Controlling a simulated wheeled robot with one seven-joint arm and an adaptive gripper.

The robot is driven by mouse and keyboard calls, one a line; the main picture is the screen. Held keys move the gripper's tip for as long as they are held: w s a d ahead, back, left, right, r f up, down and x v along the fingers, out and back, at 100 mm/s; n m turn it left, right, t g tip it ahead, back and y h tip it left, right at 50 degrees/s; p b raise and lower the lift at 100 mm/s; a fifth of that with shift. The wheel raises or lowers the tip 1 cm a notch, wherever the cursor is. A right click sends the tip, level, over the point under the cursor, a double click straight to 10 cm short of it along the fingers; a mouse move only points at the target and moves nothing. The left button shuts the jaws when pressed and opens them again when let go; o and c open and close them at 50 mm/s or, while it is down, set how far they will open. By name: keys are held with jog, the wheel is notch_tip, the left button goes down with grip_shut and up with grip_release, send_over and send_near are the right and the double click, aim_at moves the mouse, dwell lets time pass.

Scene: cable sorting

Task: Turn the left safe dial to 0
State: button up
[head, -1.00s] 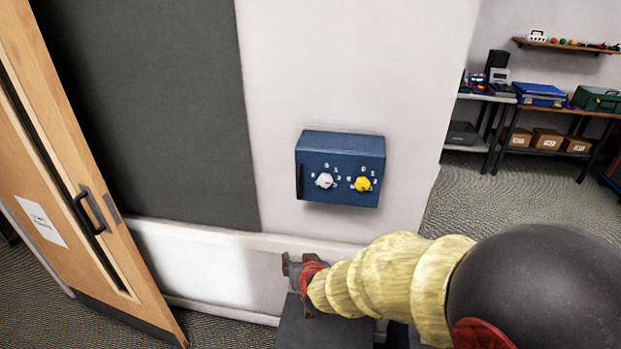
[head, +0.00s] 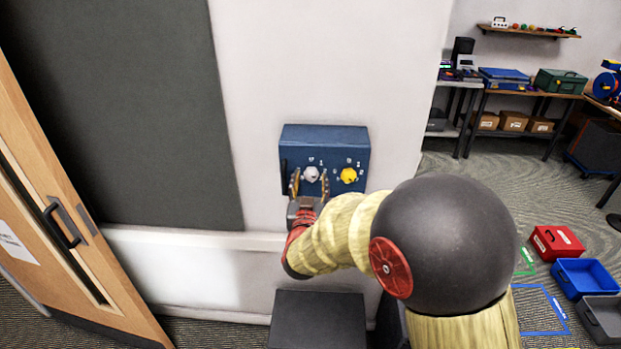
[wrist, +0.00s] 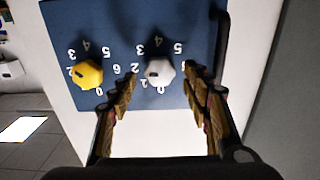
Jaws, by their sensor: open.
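The blue safe (head: 325,140) is fixed to the pale wall and carries two dials side by side. The left dial (head: 311,174) is white; in the wrist view, which is upside down, the white dial (wrist: 159,71) is on the right. The yellow dial (head: 349,175) is the right one and also shows in the wrist view (wrist: 87,74). White numbers ring each dial. My gripper (head: 310,182) is open just in front of the white dial. In the wrist view its fingers (wrist: 158,85) stand apart on both sides of that dial, with a gap to it. The dial's exact setting is hard to read.
A dark handle (wrist: 221,45) runs along the safe's side near one finger. A wooden door (head: 60,200) stands at the left. A dark box (head: 317,322) is below the safe. Red (head: 557,242) and blue (head: 585,278) bins lie on the floor at right.

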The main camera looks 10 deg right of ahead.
aim_at(311, 174)
jog(key=shift+x, duration=1.1)
jog(key=shift+c, duration=1.2)
jog(key=c, duration=0.9)
